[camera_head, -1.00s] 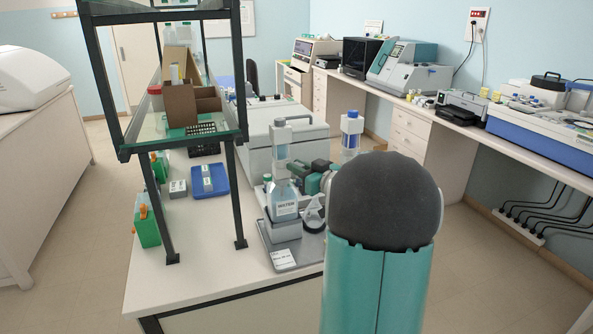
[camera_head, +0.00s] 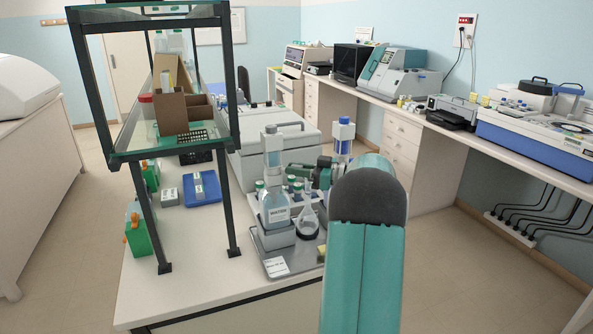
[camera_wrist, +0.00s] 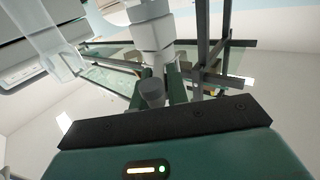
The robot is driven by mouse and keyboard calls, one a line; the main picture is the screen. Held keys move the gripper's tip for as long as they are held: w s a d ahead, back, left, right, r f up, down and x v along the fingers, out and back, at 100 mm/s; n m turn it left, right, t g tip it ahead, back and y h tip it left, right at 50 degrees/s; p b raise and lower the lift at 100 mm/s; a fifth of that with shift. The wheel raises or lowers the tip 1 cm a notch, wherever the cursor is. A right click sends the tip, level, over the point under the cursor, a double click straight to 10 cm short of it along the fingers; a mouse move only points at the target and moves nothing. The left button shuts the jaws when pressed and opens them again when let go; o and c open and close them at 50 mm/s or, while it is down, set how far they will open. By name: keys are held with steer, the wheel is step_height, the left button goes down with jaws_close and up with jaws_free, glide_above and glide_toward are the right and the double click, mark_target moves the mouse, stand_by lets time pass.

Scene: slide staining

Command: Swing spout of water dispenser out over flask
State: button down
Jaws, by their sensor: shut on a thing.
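The water dispenser is a bottle labelled WATER (camera_head: 276,209) with a tall pale pump head (camera_head: 272,146), standing in a grey holder in the head view. The clear flask (camera_head: 308,216) stands upright just right of the bottle, on the grey tray. My gripper (camera_wrist: 156,82) is shut on the dispenser's spout, beside the pump head. In the wrist view its two green fingers flank a small grey cylinder, and the pale pump column (camera_wrist: 150,35) rises beyond them. The spout itself is mostly hidden, so its exact direction cannot be told.
A second bottle top with a blue cap (camera_head: 343,131) stands behind my arm. The glass-shelved rack (camera_head: 228,180) is left of the dispenser. A blue tray (camera_head: 202,190) lies beneath the rack. The bench front (camera_head: 190,290) is clear.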

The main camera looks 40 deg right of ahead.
steer(key=shift+r, duration=0.1)
steer(key=c, duration=1.4)
jaws_free()
steer(key=shift+o, duration=0.2)
steer(key=r, duration=0.4)
steer(key=shift+s+a, duration=0.2)
steer(key=shift+s, duration=0.1)
steer(key=s+a+r, duration=0.8)
steer(key=s+r, duration=0.1)
steer(key=s, duration=0.1)
steer(key=shift+s+a, duration=0.15)
steer(key=shift+a, duration=0.05)
